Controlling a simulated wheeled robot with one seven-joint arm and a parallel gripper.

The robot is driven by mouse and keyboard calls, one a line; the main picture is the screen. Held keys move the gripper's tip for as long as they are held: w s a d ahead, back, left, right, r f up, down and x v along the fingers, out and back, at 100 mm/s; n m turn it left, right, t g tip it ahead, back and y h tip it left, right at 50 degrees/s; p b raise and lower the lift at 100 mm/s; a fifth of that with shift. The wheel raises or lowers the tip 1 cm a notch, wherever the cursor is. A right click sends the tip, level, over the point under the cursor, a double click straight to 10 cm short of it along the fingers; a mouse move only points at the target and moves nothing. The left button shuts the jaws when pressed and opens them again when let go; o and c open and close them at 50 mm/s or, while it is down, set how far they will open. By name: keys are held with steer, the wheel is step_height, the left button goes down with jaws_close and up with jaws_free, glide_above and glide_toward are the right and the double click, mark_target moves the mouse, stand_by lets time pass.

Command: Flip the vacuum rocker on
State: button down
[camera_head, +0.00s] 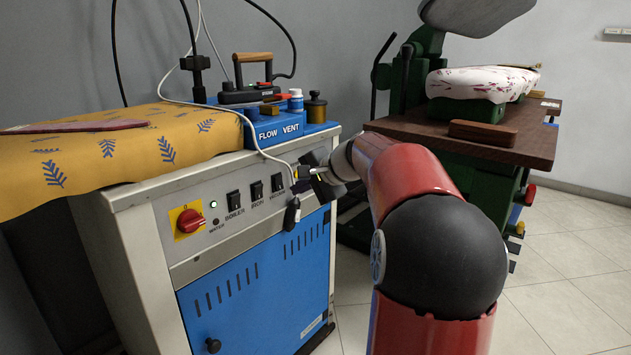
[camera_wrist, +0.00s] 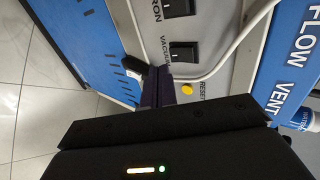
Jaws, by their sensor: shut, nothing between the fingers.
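The vacuum rocker (camera_head: 277,182) is a black switch on the grey control panel (camera_head: 225,213) of the ironing station, the rightmost of three labelled rockers. It also shows unobstructed in the wrist view (camera_wrist: 183,51), with its VACUUM label beside it. I cannot tell its position surely. My gripper (camera_head: 301,181) is at the panel's right part, just right of the rocker. In the wrist view its fingers (camera_wrist: 158,88) are shut and empty, close to the yellow reset button (camera_wrist: 187,89) and apart from the rocker. Contact with the panel cannot be told.
The iron rocker (camera_wrist: 180,8) and boiler rocker (camera_head: 233,200) sit left of it, then a red rotary knob (camera_head: 189,221). A white cord (camera_head: 252,138) hangs across the panel beside my gripper. A black hanging piece (camera_head: 291,213) is below. A press (camera_head: 480,135) stands right.

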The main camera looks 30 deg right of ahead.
mark_target(279, 182)
steer(key=shift+w+a+f, duration=0.1)
steer(key=shift+w+a, duration=0.2)
steer(key=shift+w, duration=0.6)
steer(key=shift+w+a+f, duration=0.1)
steer(key=shift+w+a, duration=0.2)
steer(key=shift+w, duration=0.55)
steer(key=shift+w, duration=0.15)
steer(key=shift+a, duration=0.1)
steer(key=shift+w+r+p, duration=0.1)
steer(key=shift+r+p, duration=0.75)
steer(key=shift+r, duration=0.05)
